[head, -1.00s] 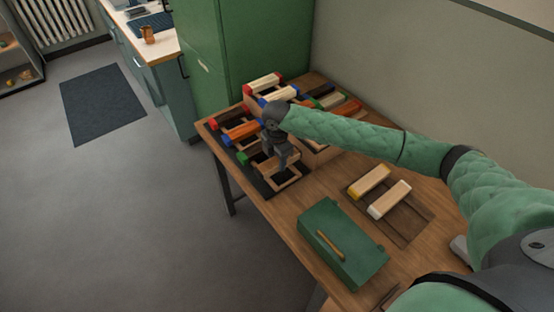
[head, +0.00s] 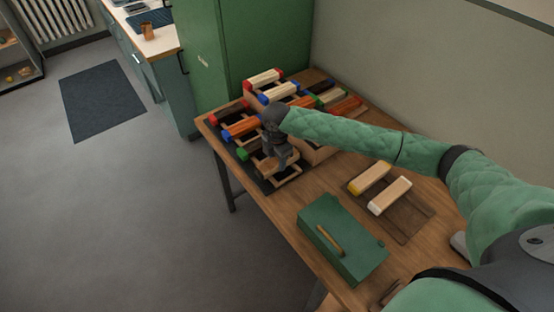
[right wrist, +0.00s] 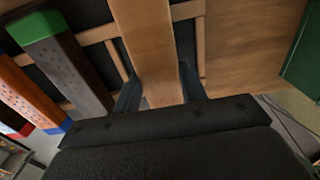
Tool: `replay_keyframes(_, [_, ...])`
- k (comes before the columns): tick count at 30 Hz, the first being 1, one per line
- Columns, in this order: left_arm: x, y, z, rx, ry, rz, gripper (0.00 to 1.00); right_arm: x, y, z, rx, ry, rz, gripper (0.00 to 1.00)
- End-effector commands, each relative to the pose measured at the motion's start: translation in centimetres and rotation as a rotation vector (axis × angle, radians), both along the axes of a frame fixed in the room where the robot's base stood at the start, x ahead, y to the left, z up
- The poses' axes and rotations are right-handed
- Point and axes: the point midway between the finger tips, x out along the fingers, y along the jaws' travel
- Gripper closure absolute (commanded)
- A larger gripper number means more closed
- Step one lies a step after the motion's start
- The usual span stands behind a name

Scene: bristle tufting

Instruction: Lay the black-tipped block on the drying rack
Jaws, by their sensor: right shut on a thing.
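The drying rack (head: 291,180) is a wooden frame of rails over a dark base at the left front of the table. My right gripper (head: 280,163) is at the rack's near end, shut on a pale wooden block. In the right wrist view the block (right wrist: 146,40) runs away between the fingers (right wrist: 158,92), lying across or just above the rack rails (right wrist: 190,10); contact is unclear. Its far end is out of view, so I cannot see a black tip. A dark green-tipped block (right wrist: 68,62) lies beside it on the rack. My left gripper is not in view.
Red-tipped and blue-tipped blocks (head: 240,130) occupy the rack's far part. More coloured-tip blocks (head: 265,78) stand behind. Two pale blocks (head: 389,196) lie on a dark wooden tray (head: 409,226) at right. A green box (head: 342,250) sits in front. Bare table lies between.

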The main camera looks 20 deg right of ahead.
Motion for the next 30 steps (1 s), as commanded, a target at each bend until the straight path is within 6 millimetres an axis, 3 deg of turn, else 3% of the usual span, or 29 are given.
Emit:
replay_keyframes(20, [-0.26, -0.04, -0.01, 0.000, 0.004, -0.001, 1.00, 0.00, 0.00, -0.71, 0.000, 0.000, 0.000, 0.85])
replay_keyframes(21, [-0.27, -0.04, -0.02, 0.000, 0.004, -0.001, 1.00, 0.00, 0.00, -0.72, 0.000, 0.000, 0.000, 0.55])
replay_keyframes(24, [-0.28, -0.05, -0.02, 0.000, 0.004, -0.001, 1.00, 0.01, 0.00, -0.72, 0.000, 0.000, 0.000, 0.35])
replay_keyframes(30, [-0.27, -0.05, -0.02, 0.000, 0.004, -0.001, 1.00, 0.00, 0.00, -0.73, 0.000, 0.000, 0.000, 0.33])
